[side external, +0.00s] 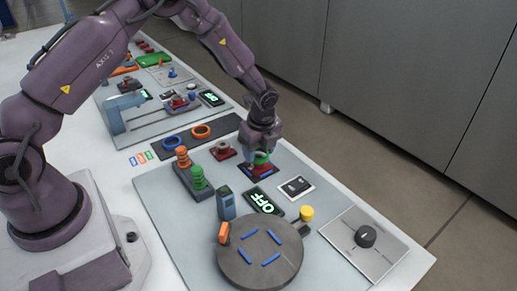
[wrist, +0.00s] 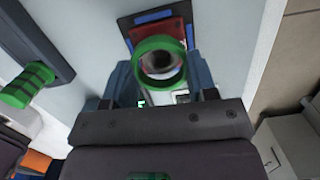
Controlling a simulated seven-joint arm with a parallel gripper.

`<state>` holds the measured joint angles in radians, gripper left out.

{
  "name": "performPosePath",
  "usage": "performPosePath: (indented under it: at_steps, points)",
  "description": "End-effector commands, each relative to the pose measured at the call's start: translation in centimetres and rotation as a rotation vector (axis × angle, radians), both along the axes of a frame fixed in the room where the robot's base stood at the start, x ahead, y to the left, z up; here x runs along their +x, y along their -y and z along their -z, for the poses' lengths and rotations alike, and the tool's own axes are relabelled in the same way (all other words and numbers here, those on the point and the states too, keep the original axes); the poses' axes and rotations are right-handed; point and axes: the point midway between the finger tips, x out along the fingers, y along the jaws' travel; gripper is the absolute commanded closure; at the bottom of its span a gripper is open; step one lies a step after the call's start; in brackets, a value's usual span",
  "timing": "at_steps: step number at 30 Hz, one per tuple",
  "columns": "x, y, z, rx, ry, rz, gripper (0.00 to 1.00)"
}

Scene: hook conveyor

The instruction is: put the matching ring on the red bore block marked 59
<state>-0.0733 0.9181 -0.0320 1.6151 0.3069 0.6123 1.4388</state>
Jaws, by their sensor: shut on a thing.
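My gripper (side external: 262,148) is low over the red bore block (side external: 250,171) and shut on a green ring (side external: 262,158). In the wrist view the green ring (wrist: 157,43) sits between the two fingers of my gripper (wrist: 160,73). The red block (wrist: 172,27) shows behind the ring, on a dark base with a blue edge. A grey round bore shows through the ring. I cannot tell whether the ring touches the block or is just above it. The number on the block is not readable.
A second red block with a grey ring (side external: 223,150) stands close on the left. A dark tray holds a blue ring (side external: 173,143) and an orange ring (side external: 201,131). Ridged orange (side external: 183,157) and green (side external: 197,178) posts, an OFF display (side external: 264,201) and a turntable (side external: 240,268) are nearby.

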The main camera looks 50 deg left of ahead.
Motion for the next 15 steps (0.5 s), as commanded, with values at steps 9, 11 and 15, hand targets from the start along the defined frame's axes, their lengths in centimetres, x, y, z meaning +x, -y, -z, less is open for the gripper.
performPosePath:
  at_steps: [9,11,15]
  points:
    - [0.0,0.01,0.23,0.0,0.0,0.0,0.7]
    - [0.01,0.01,0.34,0.0,0.0,0.0,0.7]
    - [0.01,0.01,0.55,0.0,0.0,0.0,0.7]
